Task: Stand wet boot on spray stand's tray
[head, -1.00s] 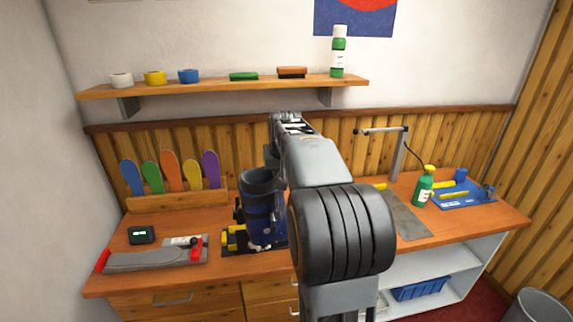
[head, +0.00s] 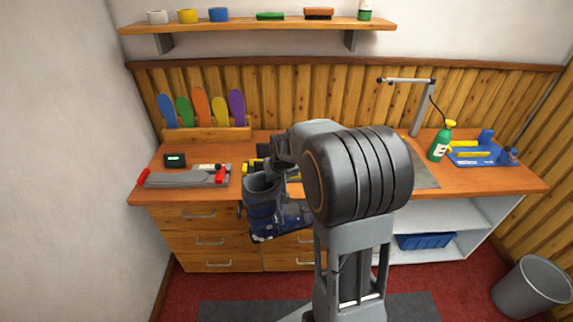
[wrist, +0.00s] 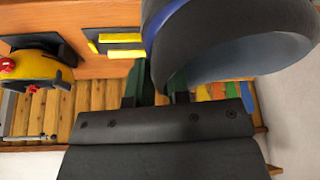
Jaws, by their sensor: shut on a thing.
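The blue and dark-grey boot (head: 262,205) hangs roughly upright in front of the bench's front edge, left of my arm. My gripper (wrist: 160,85) is shut on the boot's upper cuff, whose blue rim and dark opening (wrist: 235,45) fill the top right of the wrist view. In the head view my arm hides most of the gripper. The spray stand (head: 420,108) is a grey post with a horizontal arm, at the right of the bench. Its flat grey tray (head: 425,174) is partly hidden behind my arm; the part that shows is bare.
A green spray bottle (head: 440,142) and a blue tray with yellow tools (head: 480,153) stand right of the stand. A black and yellow fixture (head: 262,150) is behind the boot. Coloured insoles (head: 200,108) and a grey board with red clamps (head: 187,178) are at left.

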